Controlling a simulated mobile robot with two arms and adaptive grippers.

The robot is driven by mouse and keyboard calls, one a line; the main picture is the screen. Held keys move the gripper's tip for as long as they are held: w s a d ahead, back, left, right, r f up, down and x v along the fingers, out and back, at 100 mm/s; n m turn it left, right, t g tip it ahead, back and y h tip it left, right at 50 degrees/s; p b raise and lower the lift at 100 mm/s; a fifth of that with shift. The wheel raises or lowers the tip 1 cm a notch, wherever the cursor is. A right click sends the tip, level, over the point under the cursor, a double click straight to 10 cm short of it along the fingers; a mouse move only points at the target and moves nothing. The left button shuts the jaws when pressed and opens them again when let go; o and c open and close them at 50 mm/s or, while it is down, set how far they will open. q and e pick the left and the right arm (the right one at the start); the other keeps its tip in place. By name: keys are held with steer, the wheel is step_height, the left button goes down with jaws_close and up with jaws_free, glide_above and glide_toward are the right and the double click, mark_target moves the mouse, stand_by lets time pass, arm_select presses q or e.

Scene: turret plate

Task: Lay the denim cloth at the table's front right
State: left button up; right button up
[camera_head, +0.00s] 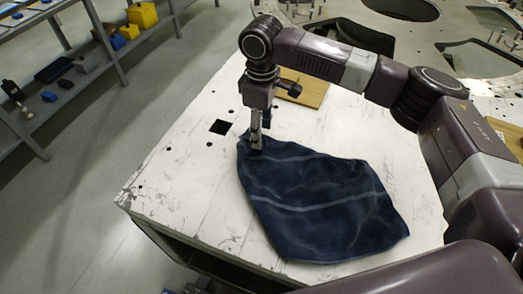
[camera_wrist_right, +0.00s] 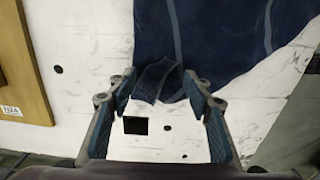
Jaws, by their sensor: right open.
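The dark blue denim cloth (camera_head: 318,205) lies spread on the white table (camera_head: 185,165), toward its front right. Paler stripes cross it, and its lower part comes close to the table's front edge. My right gripper (camera_head: 256,148) is at the cloth's upper left corner, pointing down. In the right wrist view the cloth (camera_wrist_right: 215,35) fills the top, and a bunched, folded corner of it sits between or just beyond the open fingertips (camera_wrist_right: 162,88). I cannot tell whether the fingers touch it. My left gripper is not in view.
A wooden board (camera_head: 308,92) lies at the back of the table behind my right arm; it also shows in the right wrist view (camera_wrist_right: 22,65). The table's left part is clear, with a square black hole (camera_head: 220,127). A shelf (camera_head: 75,45) stands at the far left.

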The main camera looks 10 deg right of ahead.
step_height(320, 180, up, 12)
stand_by(0.6)
